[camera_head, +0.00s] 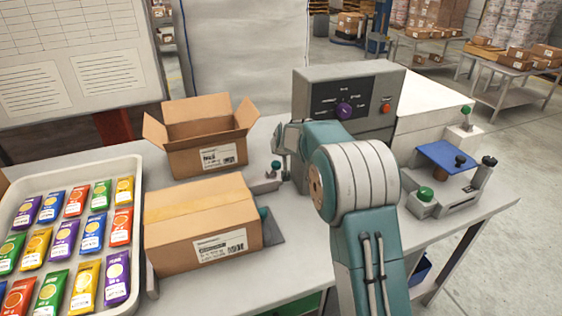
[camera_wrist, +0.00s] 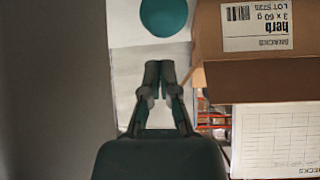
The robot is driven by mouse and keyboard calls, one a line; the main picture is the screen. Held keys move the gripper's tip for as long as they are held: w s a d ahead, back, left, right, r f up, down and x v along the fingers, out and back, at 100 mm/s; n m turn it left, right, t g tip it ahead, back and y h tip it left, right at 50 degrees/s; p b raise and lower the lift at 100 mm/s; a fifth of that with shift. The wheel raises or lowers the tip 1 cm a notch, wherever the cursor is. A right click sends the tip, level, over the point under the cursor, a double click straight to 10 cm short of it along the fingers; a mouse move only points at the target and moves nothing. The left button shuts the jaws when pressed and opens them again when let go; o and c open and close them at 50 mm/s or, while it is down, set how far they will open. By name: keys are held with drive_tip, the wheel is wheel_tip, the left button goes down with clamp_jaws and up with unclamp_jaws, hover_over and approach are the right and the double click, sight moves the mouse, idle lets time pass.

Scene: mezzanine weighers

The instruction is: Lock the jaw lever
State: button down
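My gripper (camera_head: 288,138) is in front of the grey control box, left of my arm. In the wrist view its two fingers (camera_wrist: 158,68) are together with nothing visible between them. A round teal knob (camera_wrist: 164,17) lies beyond the fingertips, apart from them. In the head view a small teal knob (camera_head: 276,166) sits on a low grey base below my gripper, beside the open carton. I cannot tell for certain which part is the jaw lever. A grey fixture (camera_head: 455,197) at the right carries a blue plate (camera_head: 447,155), a green knob (camera_head: 425,194) and a black-knobbed post (camera_head: 488,162).
An open carton (camera_head: 207,156) and a closed carton (camera_head: 203,228) stand left of my arm. A tray (camera_head: 137,170) of coloured sachets is at the far left. The control box (camera_head: 345,75) stands behind my gripper. Bare bench top (camera_head: 295,260) shows at the front.

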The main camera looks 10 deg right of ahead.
drive_tip(key=shift+s+a+r, duration=0.1)
drive_tip(key=shift+a+r, duration=0.15)
drive_tip(key=shift+r, duration=0.25)
drive_tip(key=s+d, duration=0.1)
drive_tip(key=s, duration=0.8)
drive_tip(key=shift+f, duration=0.25)
drive_tip(key=shift+w+d, duration=0.1)
drive_tip(key=shift+d, duration=0.05)
